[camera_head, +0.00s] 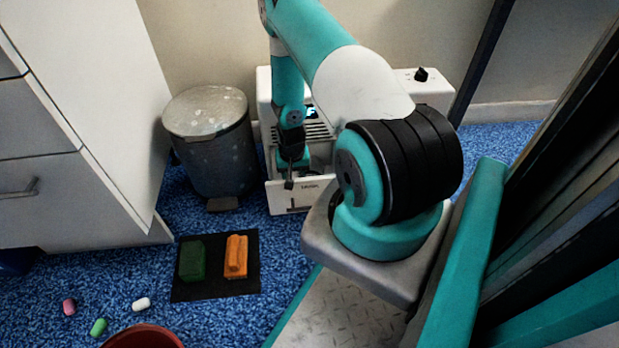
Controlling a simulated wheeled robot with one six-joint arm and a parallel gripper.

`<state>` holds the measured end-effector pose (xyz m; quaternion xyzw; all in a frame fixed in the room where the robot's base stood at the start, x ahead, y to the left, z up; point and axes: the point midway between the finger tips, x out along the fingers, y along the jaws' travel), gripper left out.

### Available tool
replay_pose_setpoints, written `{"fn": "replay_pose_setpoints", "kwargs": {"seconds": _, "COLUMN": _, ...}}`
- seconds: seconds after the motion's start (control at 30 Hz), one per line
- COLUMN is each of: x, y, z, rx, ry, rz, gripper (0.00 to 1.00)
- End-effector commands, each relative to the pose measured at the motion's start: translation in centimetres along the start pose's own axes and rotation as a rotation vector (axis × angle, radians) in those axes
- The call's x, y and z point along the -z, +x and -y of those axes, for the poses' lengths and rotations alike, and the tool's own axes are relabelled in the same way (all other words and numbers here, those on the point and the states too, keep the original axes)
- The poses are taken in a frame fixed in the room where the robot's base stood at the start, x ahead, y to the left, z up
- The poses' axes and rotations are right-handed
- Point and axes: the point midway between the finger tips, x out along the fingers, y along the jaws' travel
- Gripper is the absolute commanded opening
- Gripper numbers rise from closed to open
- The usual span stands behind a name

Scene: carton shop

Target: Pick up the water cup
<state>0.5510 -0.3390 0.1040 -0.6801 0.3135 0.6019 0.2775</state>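I cannot make out a water cup; my arm covers part of the view. My gripper (289,182) hangs at the front of a white machine (430,88), above its low front part (300,203). Its fingers are small, dark and seen from above, so I cannot tell whether they are open or shut or whether anything is between them. The machine has a small lit display (311,112), slots below it and a black knob on top. My arm hides its middle and right side.
A grey lidded bin (215,160) stands left of the machine, beside a white drawer cabinet (95,110). A black mat (213,290) holds a green block (192,261) and an orange block (236,257). Small pieces and a red round rim (143,336) are at lower left.

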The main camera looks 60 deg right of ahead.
Motion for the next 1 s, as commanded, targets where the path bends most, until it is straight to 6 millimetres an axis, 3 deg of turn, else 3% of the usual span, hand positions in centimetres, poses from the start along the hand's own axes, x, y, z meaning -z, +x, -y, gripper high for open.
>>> {"fn": "replay_pose_setpoints", "kwargs": {"seconds": 0.03, "x": 0.0, "y": 0.0, "z": 0.0, "rx": 0.0, "ry": 0.0, "rz": 0.0, "gripper": 0.19}}
{"fn": "replay_pose_setpoints", "kwargs": {"seconds": 0.1, "x": 0.0, "y": 0.0, "z": 0.0, "rx": 0.0, "ry": 0.0, "rz": 0.0, "gripper": 0.1}}
{"fn": "replay_pose_setpoints", "kwargs": {"seconds": 0.57, "x": 0.1, "y": -0.8, "z": 0.0, "rx": 0.0, "ry": 0.0, "rz": 0.0, "gripper": 0.09}}
{"fn": "replay_pose_setpoints", "kwargs": {"seconds": 1.0, "x": 0.7, "y": -5.4, "z": 0.0, "rx": 0.0, "ry": 0.0, "rz": 0.0, "gripper": 0.09}}
